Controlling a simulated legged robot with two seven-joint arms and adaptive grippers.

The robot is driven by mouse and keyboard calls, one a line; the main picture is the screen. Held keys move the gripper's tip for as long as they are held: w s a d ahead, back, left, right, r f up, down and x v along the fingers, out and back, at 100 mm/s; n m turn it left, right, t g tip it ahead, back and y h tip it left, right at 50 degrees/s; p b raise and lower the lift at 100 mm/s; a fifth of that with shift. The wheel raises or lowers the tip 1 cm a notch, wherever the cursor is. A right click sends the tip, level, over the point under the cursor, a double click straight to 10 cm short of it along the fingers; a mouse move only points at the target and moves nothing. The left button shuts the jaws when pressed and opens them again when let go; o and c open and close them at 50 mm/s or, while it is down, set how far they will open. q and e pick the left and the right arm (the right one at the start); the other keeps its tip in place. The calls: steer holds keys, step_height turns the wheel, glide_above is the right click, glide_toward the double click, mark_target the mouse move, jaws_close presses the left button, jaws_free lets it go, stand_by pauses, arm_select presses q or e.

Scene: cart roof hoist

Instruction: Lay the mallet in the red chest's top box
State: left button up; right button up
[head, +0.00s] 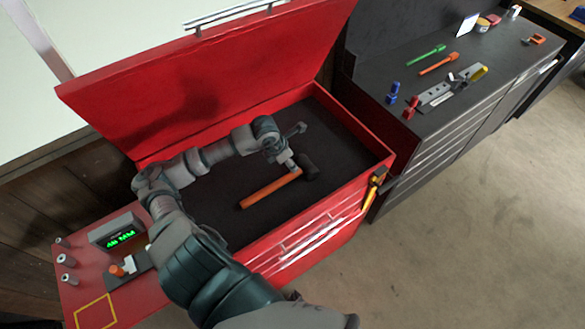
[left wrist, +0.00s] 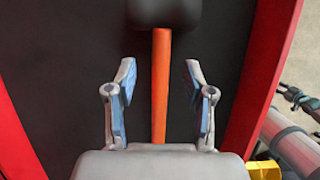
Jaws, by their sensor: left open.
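The mallet has an orange handle (head: 270,188) and a black head (head: 309,167). It is inside the top box of the red chest (head: 350,125) and appears to lie on the dark floor, with its head toward the right. My left gripper (head: 291,147) is over the box by the mallet's head. In the left wrist view, my left gripper (left wrist: 160,76) is open, its two fingers apart on either side of the orange handle (left wrist: 160,75), with a gap on each side. The black head (left wrist: 165,12) is cut off by the top edge. My right gripper is not in view.
The chest's red lid (head: 220,75) stands open behind the box. A red side shelf (head: 130,300) at left holds a device with a green display (head: 121,238) and sockets. A dark cabinet (head: 385,70) with several tools stands at right. The box floor around the mallet is clear.

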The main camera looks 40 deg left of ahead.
arm_select(q)
steer(key=v, duration=0.3)
steer(key=shift+s+a+r, duration=0.15)
steer(key=shift+a+r, duration=0.15)
steer(key=shift+a, duration=0.1)
steer(key=shift+d, duration=0.2)
